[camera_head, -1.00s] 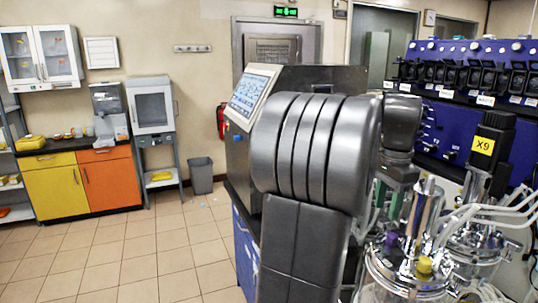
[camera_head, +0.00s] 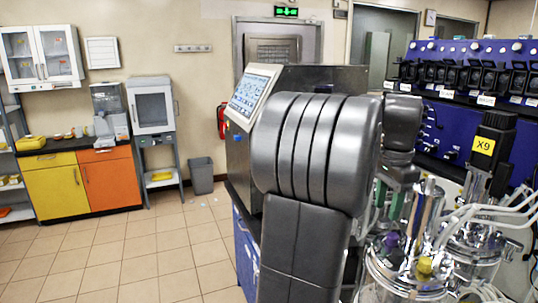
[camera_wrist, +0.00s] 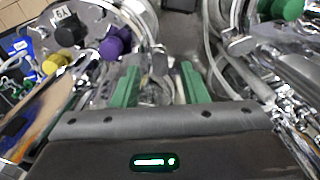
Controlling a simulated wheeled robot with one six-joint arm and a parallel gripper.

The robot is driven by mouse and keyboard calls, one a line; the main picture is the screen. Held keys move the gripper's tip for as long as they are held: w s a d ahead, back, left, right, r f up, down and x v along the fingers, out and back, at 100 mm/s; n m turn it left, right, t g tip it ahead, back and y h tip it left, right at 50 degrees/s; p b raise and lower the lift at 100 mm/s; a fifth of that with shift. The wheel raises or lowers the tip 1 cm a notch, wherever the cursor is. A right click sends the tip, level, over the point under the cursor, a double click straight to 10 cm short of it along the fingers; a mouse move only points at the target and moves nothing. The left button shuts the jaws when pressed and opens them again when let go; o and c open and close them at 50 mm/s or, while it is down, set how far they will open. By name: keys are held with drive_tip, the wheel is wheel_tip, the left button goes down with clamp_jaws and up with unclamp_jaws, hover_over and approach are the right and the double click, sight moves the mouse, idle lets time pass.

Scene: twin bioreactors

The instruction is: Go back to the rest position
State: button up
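My gripper (camera_wrist: 158,80) shows in the wrist view with its two green fingers spread apart. I see nothing held between them. It hangs over the bioreactor tops, among tubes and metal fittings. In the head view my arm fills the middle and hides most of the gripper. A glass bioreactor vessel (camera_head: 404,274) with a metal lid and a yellow cap (camera_head: 424,265) stands at the lower right.
A control cabinet with a tilted touchscreen (camera_head: 250,92) stands behind my arm. A blue pump rack (camera_head: 450,130) lines the right wall. White tubes (camera_head: 480,222) cross above the vessels. A grey bin (camera_head: 201,175) stands at the back. The tiled floor (camera_head: 130,265) at the left is clear.

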sight(384, 219)
wheel_tip(384, 219, up, 10)
wheel_tip(384, 219, down, 13)
drive_tip(key=shift+r+p, duration=0.1)
drive_tip(key=shift+p, duration=0.2)
drive_tip(key=shift+f+m, duration=0.25)
drive_tip(key=shift+m, duration=0.35)
drive_tip(key=m, duration=0.7)
drive_tip(key=shift+w, duration=0.15)
drive_tip(key=m, duration=0.4)
drive_tip(key=shift+m, duration=0.3)
drive_tip(key=shift+w+d+m+b, duration=0.15)
drive_tip(key=shift+m+b, duration=0.2)
drive_tip(key=shift+m, duration=1.85)
drive_tip(key=shift+r, duration=0.1)
